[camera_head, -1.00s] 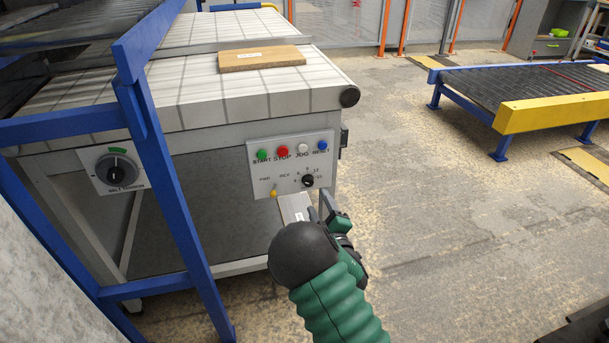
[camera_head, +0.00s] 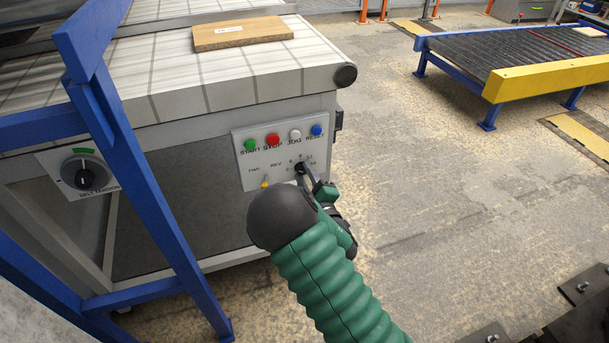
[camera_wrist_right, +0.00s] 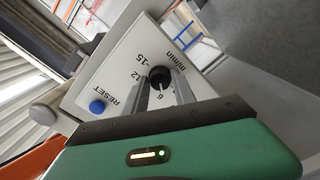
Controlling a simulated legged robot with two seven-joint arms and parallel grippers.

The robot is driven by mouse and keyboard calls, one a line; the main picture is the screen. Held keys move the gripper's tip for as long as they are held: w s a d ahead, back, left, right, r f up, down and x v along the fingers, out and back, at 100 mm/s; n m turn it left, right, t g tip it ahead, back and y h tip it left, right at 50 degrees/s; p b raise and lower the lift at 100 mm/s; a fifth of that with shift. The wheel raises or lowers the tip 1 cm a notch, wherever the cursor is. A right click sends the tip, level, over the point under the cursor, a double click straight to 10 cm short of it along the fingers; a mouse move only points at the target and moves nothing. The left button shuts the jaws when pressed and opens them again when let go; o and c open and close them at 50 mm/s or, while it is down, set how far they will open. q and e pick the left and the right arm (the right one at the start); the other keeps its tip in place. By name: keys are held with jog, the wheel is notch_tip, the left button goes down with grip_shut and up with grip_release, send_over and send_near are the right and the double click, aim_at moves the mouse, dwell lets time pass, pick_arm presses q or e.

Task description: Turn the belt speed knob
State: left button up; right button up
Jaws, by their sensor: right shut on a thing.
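The belt speed knob (camera_head: 299,168) is a small black dial at the lower right of the grey control panel (camera_head: 250,176). In the right wrist view the knob (camera_wrist_right: 159,77) has a white pointer line and sits among printed numbers, including 6, 12 and 15, with "m/min" nearby. My right gripper (camera_head: 306,174) is at the panel; its fingers (camera_wrist_right: 163,86) lie on both sides of the knob and are shut on it. The forearm hides part of the panel's lower right in the head view. My left gripper is not in view.
Above the knob are green (camera_head: 250,145), red (camera_head: 272,140), white (camera_head: 295,134) and blue (camera_head: 316,130) buttons. A yellow switch (camera_head: 265,183) is to its left. A brown board (camera_head: 238,33) lies on the belt. A blue frame post (camera_head: 130,160) stands at left.

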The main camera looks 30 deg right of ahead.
jog(key=shift+f, duration=0.1)
grip_shut()
jog(key=shift+m+p, duration=0.4)
jog(key=shift+m, duration=0.9)
jog(key=shift+f, duration=0.1)
jog(key=o, duration=0.7)
grip_release()
jog(key=shift+s, duration=0.15)
